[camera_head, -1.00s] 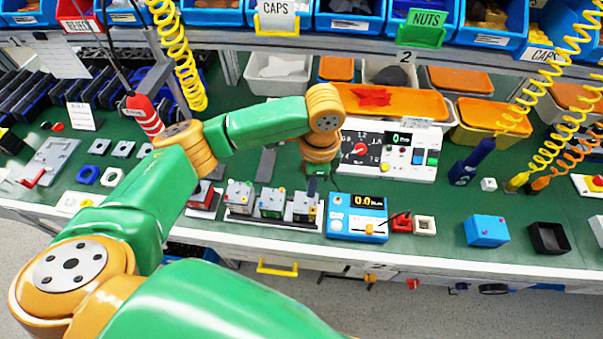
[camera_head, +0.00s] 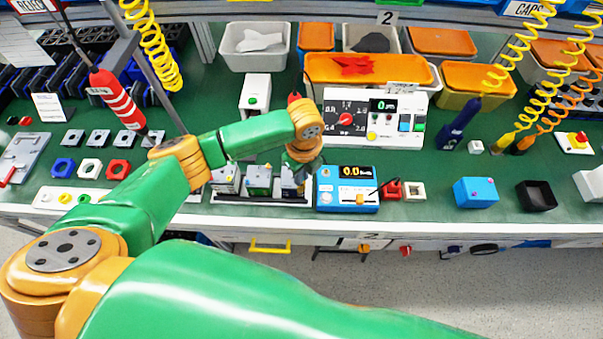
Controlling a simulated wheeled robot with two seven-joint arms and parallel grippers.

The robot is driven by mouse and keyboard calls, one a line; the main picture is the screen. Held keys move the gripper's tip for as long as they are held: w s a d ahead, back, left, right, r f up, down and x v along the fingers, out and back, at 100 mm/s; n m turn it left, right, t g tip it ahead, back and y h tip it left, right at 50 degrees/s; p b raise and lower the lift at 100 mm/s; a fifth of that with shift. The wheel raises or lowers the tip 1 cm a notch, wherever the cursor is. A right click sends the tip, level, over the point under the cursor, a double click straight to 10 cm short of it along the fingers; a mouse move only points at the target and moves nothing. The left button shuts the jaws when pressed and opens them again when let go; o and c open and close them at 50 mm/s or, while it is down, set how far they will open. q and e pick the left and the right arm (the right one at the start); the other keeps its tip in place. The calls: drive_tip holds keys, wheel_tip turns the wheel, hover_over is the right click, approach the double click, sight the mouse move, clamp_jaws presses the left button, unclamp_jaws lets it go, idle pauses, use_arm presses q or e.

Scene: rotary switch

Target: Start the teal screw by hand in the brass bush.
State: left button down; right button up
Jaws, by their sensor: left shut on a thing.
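My left gripper (camera_head: 297,174) points down over the right-hand one of three small grey units on a rack (camera_head: 245,198) near the bench's front edge. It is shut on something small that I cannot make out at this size. I cannot pick out the teal screw or the brass bush. The other two units (camera_head: 227,180) and (camera_head: 259,182) stand to the left, with coloured tops. My right gripper is not in view.
A blue meter box (camera_head: 346,200) stands close to the right of the gripper. A white panel with a red knob (camera_head: 345,119) stands behind it. A red-striped hanging tool (camera_head: 117,98) is at left. Bare green bench (camera_head: 428,170) shows at right.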

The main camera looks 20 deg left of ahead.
use_arm(q)
drive_tip(key=shift+r+p, duration=0.1)
drive_tip(key=shift+p, duration=0.2)
idle(0.4)
drive_tip(key=shift+p, duration=0.5)
drive_tip(key=shift+f+b, duration=0.3)
drive_tip(key=shift+f, duration=0.55)
idle(0.9)
drive_tip(key=shift+r+m+p, duration=0.1)
drive_tip(key=shift+m+p, duration=0.2)
drive_tip(key=shift+m, duration=0.9)
drive_tip(key=m, duration=0.3)
drive_tip(key=shift+m, duration=0.3)
